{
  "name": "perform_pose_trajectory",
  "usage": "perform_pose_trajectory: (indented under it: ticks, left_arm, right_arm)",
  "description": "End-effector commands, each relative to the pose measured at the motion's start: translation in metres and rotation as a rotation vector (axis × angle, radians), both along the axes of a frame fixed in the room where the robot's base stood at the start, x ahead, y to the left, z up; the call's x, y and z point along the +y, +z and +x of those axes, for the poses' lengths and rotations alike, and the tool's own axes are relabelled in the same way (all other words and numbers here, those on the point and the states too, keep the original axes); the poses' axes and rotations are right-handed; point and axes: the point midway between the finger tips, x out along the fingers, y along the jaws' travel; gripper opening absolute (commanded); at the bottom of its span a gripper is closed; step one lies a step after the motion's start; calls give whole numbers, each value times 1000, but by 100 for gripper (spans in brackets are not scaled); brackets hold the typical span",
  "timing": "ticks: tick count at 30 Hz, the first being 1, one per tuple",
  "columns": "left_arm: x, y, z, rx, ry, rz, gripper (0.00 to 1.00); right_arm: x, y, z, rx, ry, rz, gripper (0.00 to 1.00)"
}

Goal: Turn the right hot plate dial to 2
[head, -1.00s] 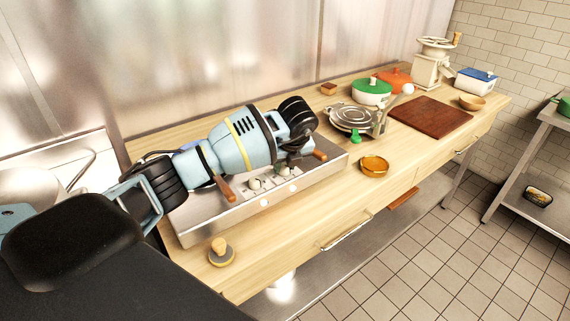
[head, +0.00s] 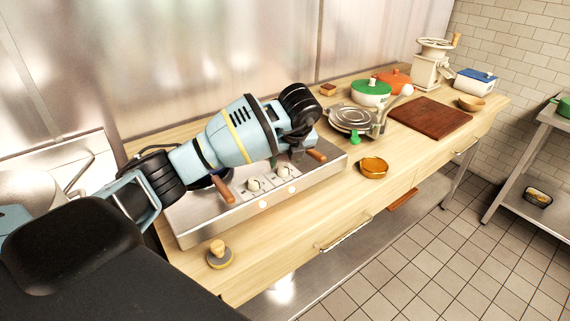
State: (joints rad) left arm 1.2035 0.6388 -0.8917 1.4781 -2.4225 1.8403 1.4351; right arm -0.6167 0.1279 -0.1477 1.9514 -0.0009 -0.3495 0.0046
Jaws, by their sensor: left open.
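The steel hot plate (head: 210,227) sits on the wooden counter, with two pale dials on its sloping front. The right dial (head: 281,171) shows just below my left gripper; the left dial (head: 254,184) is beside it. My left arm reaches across the hot plate from the left. My left gripper (head: 283,159) points down by the right dial and is open; its fingers are small and dark here, and I cannot tell whether they touch the dial. The dial's setting is too small to read. My right gripper is not in view.
Two wooden handles (head: 226,190) (head: 316,155) stick out over the hot plate's front, either side of the dials. A grey wooden-knobbed press (head: 219,257) and an amber bowl (head: 373,168) stand nearby. A waffle-iron-like pan (head: 350,119) and green-lidded pot (head: 371,93) are farther right.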

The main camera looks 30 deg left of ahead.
Motion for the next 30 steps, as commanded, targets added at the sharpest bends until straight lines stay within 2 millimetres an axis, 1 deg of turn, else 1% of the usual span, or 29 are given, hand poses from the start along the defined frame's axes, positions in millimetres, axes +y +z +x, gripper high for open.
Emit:
perform_pose_trajectory:
  ticks: [1, 3, 6, 9, 30]
  left_arm:
    - [-3, 10, -1, -5, -2, 0, 52]
    - [-6, 19, -4, -4, -1, -1, 52]
    - [-9, 29, -7, -3, 1, -1, 52]
    - [-11, 34, -8, -2, 1, 0, 52]
    - [-11, 35, -9, 0, 0, 0, 52]
  right_arm:
    - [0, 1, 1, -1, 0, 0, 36]
    - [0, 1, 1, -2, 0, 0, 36]
    - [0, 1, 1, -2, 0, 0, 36]
    - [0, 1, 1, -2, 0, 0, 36]
    - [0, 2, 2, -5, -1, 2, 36]
